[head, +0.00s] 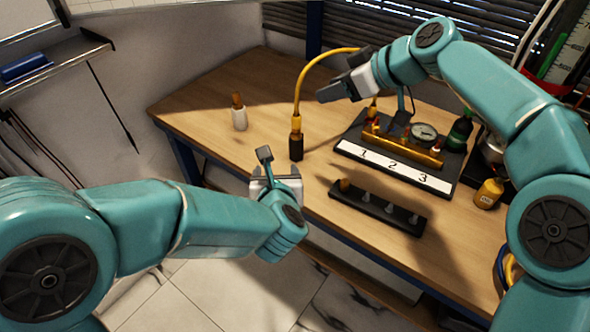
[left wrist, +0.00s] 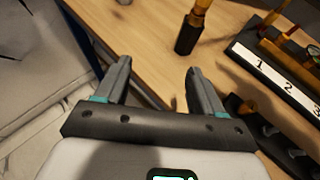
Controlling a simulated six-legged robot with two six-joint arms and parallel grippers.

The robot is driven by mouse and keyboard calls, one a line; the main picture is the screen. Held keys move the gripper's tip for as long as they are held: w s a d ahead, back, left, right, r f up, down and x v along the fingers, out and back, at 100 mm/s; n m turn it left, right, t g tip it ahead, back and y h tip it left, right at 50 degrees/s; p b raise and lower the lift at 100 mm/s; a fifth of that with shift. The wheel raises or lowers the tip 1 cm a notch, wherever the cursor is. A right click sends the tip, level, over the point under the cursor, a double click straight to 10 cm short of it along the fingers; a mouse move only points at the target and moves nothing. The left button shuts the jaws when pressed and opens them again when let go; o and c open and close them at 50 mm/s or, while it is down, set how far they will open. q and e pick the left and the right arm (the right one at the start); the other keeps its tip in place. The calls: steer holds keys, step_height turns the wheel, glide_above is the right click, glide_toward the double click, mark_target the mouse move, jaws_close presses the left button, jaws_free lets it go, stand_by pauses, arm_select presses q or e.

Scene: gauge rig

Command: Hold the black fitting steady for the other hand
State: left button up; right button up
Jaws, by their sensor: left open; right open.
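The black fitting (head: 296,146) stands upright on the wooden table with a yellow hose (head: 301,85) rising from its brass top. It also shows in the left wrist view (left wrist: 188,38), beyond the fingertips. My left gripper (head: 281,172) is open and empty at the table's front edge, on the near side of the fitting and apart from it. In the left wrist view, its two fingers (left wrist: 158,66) are spread with bare table between them. My right gripper (head: 341,77) is open above the table, right of the fitting; whether it touches the hose cannot be told.
A brass manifold (head: 402,147) with a gauge (head: 424,134) sits on a plate numbered 1 to 3. A black rack (head: 380,208) with several pegs lies before it. A white fitting (head: 239,118) stands left.

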mark_target(296, 145)
arm_select(q)
steer(key=s+d+r+m+h, duration=0.1)
steer(key=d+r, duration=0.2)
steer(key=d, duration=0.1)
steer(key=shift+t, duration=0.3)
steer(key=x, duration=1.6)
steer(key=shift+d+f, duration=0.15)
steer(key=shift+f, duration=0.2)
steer(key=c, duration=1.3)
steer(key=shift+o, duration=0.2)
